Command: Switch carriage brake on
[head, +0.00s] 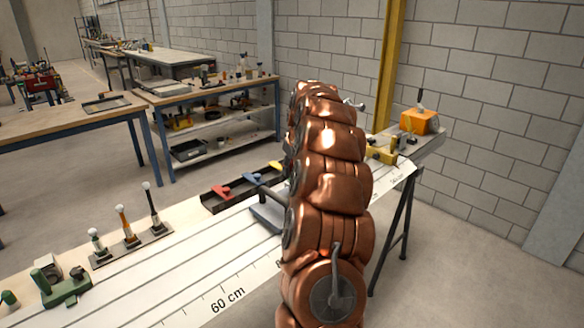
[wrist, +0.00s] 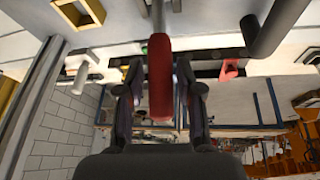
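In the wrist view a red grip (wrist: 160,80), likely the brake lever, stands between the two fingers of my gripper (wrist: 160,98). A narrow gap shows on each side of it, so the fingers look open around it. A pale stem joins its upper end. A thick dark bar (wrist: 277,22) lies to the right of it. In the head view a grey carriage plate (head: 268,217) with a dark handle sits on the white scaled bed (head: 200,270). My copper arm covers the rest of the carriage and hides my gripper there.
A dark tray (head: 240,187) with red, blue and yellow pieces lies behind the carriage. Several upright handled tools (head: 128,240) stand on the left. A green device (head: 60,288) is at the near left. An orange box (head: 419,121) stands at the far right end.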

